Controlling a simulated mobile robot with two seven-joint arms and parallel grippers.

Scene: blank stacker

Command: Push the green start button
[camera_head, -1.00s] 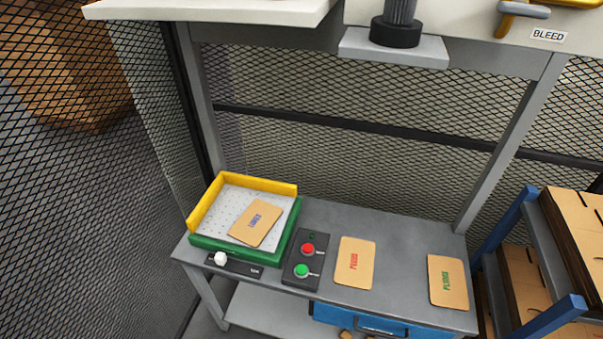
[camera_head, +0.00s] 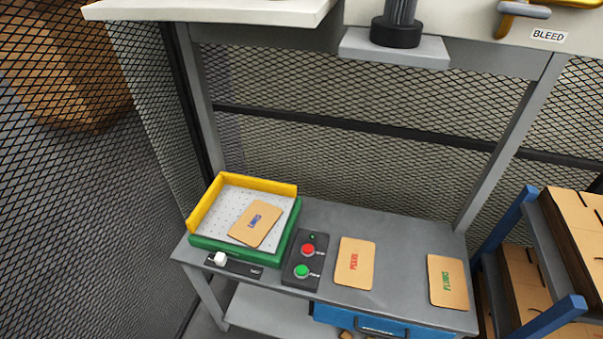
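The green start button (camera_head: 302,271) sits at the near end of a dark control box (camera_head: 295,282) on the grey table. A red button (camera_head: 308,250) is above it on the same box. A small green indicator (camera_head: 312,237) shows at the far end of the box and looks brighter than the panel. Neither of my grippers is in view.
A green tray with yellow walls (camera_head: 244,183) holds a tan card (camera_head: 255,222) left of the box. A white knob (camera_head: 220,259) is in front of it. Two tan cards (camera_head: 355,262) (camera_head: 447,282) lie to the right. A blue rack (camera_head: 500,228) stands at right.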

